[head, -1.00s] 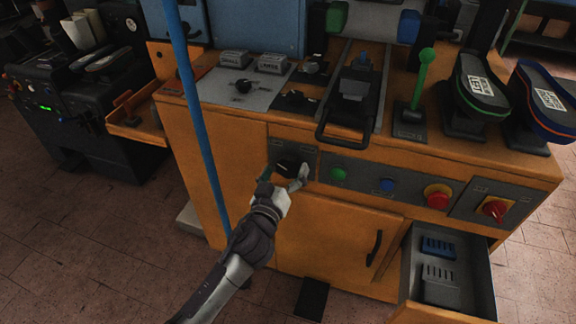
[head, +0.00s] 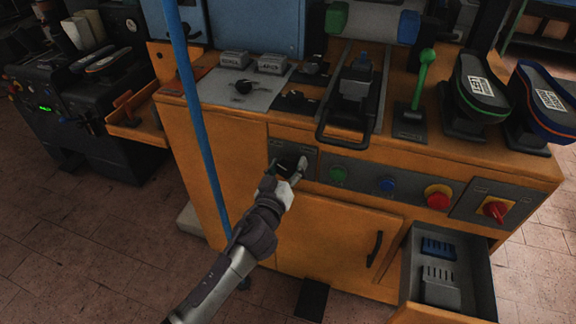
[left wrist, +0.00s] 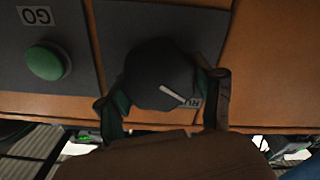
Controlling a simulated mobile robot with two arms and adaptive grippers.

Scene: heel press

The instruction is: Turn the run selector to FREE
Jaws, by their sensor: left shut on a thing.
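The run selector (head: 290,165) is a dark round knob on a grey plate at the left end of the front control panel. In the left wrist view the knob (left wrist: 160,76) fills the middle, with a pale pointer line slanting across it. A label beside the pointer is partly covered; only "RU" can be read. My left gripper (head: 286,172) is shut on the knob, and in the left wrist view its fingers (left wrist: 162,105) lie on both sides of it. A FREE label cannot be made out. My right gripper is not in view.
A green button (head: 338,174), also in the left wrist view (left wrist: 47,60) under a GO label, sits beside the selector. A blue button (head: 387,185), red knobs and an open drawer (head: 405,270) lie to the right. A blue pole (head: 200,140) stands at left.

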